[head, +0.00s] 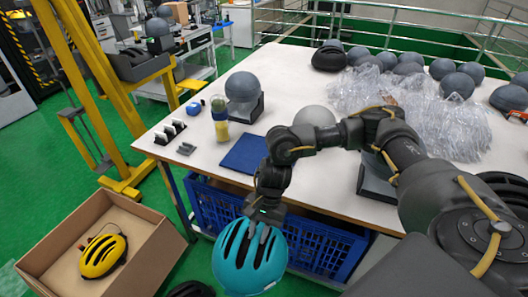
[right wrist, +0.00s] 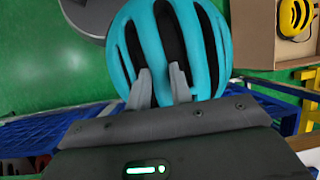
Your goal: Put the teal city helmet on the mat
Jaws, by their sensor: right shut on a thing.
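A teal city helmet (head: 250,258) with dark vents hangs from my right gripper (head: 262,226) in front of the table. My right gripper is shut on the helmet; in the right wrist view its two fingers (right wrist: 160,85) reach into the helmet's (right wrist: 205,45) vents. The helmet is below table height and apart from the table. A flat dark blue mat (head: 245,154) lies bare on the white table near its front edge, above and behind the helmet in the head view. My left gripper does not show.
A cardboard box (head: 150,262) with a yellow helmet (head: 103,256) stands on the floor at left. Blue crates (head: 215,205) sit under the table (head: 190,160). A grey headform (head: 243,88) stands behind the mat. Clear plastic bags (head: 400,105) and several grey balls cover the back right.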

